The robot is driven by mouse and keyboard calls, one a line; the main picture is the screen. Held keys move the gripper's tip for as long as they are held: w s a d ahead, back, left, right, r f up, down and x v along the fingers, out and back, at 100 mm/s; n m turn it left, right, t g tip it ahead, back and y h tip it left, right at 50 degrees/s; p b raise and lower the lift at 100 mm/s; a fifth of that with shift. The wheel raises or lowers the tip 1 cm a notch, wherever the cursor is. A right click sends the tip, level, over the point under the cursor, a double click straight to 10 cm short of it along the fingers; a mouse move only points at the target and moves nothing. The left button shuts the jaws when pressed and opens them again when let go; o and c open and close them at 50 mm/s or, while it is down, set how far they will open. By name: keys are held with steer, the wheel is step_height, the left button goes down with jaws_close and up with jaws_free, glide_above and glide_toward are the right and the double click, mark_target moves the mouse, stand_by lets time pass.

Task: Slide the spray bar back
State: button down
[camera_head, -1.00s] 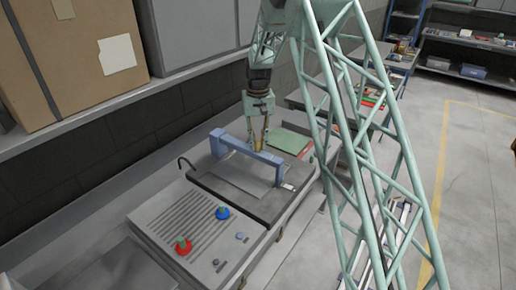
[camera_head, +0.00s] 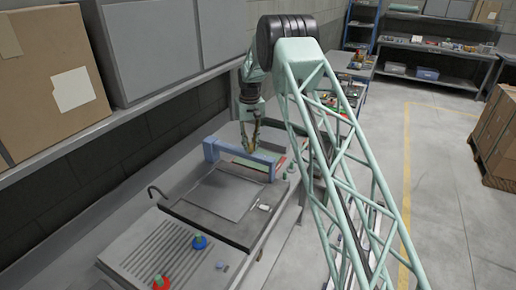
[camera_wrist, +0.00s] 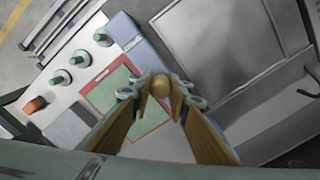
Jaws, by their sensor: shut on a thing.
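The spray bar is a blue bridge-like bar (camera_head: 240,158) standing across the far end of a dark grey tray (camera_head: 215,228) in the head view. It also shows in the wrist view (camera_wrist: 138,38), running down towards my fingertips. My gripper (camera_head: 250,150) is above the bar's middle, pointing down. In the wrist view my gripper (camera_wrist: 160,88) is shut on a small tan round knob (camera_wrist: 161,84) at the bar. The fingers hide where the knob joins the bar. A flat grey sheet (camera_head: 222,194) lies on the tray in front of the bar.
A ribbed panel with a blue knob (camera_head: 199,242) and a red knob (camera_head: 161,283) is nearer me. Beyond the bar lie a green-and-red board (camera_wrist: 112,95) and several green-topped knobs (camera_wrist: 78,58). A shelf with a cardboard box (camera_head: 50,75) overhangs the left.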

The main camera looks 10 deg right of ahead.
steer(key=shift+w+d+r, duration=0.1)
steer(key=shift+w+d, duration=0.15)
steer(key=shift+w, duration=0.1)
steer(key=c, duration=2.8)
jaws_free()
steer(key=o, duration=0.3)
steer(key=shift+d, duration=0.15)
steer(key=shift+o, duration=0.2)
steer(key=shift+r, duration=0.1)
